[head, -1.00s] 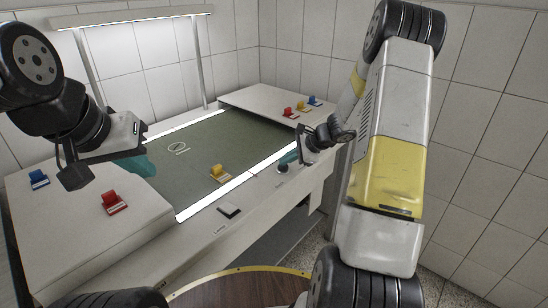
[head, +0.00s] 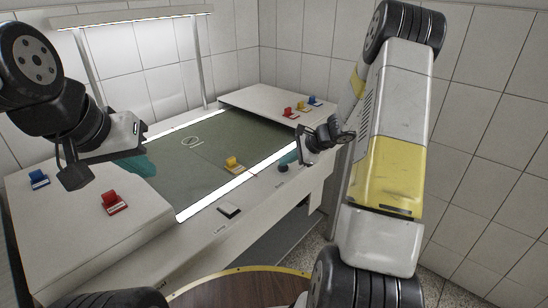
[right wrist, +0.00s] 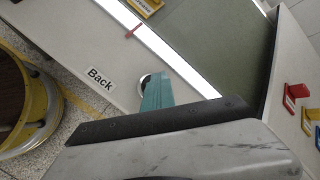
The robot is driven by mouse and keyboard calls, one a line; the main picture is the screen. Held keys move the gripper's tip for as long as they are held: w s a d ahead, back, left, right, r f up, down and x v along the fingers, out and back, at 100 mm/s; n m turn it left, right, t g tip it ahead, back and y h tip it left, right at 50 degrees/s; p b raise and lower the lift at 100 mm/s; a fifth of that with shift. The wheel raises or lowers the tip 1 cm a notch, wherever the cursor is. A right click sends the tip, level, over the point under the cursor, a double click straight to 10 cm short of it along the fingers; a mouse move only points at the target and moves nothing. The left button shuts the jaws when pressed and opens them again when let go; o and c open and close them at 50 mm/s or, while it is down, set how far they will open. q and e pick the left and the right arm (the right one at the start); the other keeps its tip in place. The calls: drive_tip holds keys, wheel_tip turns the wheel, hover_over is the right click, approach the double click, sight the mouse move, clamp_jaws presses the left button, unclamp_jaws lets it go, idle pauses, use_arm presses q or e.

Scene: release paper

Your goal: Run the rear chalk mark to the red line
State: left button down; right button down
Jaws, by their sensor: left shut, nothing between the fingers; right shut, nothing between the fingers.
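A pale oval chalk mark (head: 191,141) with a short stroke beside it lies on the green sheet (head: 205,165). In the right wrist view the fingers (right wrist: 157,93) overlap a round white-rimmed control (right wrist: 145,80); contact is unclear.
A yellow block (head: 233,163) sits on the sheet. Red and blue blocks stand on the left panel (head: 80,215), with red, yellow and blue ones on the right panel (head: 270,97). A dark square (head: 229,211) and a "Back" label (right wrist: 100,78) are on the front edge.

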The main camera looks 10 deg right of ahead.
sight(286, 167)
drive_tip(key=shift+r, duration=0.9)
drive_tip(key=shift+r, duration=2.5)
drive_tip(key=s+a+r+n+g+h, duration=0.1)
drive_tip(key=s+a+r+n, duration=0.25)
drive_tip(key=s+r, duration=0.35)
drive_tip(key=s+a+r+n, duration=0.3)
drive_tip(key=s+r+n, duration=0.2)
drive_tip(key=s+r, duration=0.2)
drive_tip(key=s+r+n+h, duration=0.2)
drive_tip(key=s+n, duration=0.2)
drive_tip(key=s, duration=0.5)
drive_tip(key=s+d+r+n+t+h, duration=0.1)
drive_tip(key=s+r+n, duration=0.1)
drive_tip(key=s+n, duration=0.3)
drive_tip(key=s, duration=0.4)
drive_tip(key=shift+s+h, duration=0.25)
drive_tip(key=shift+h, duration=0.15)
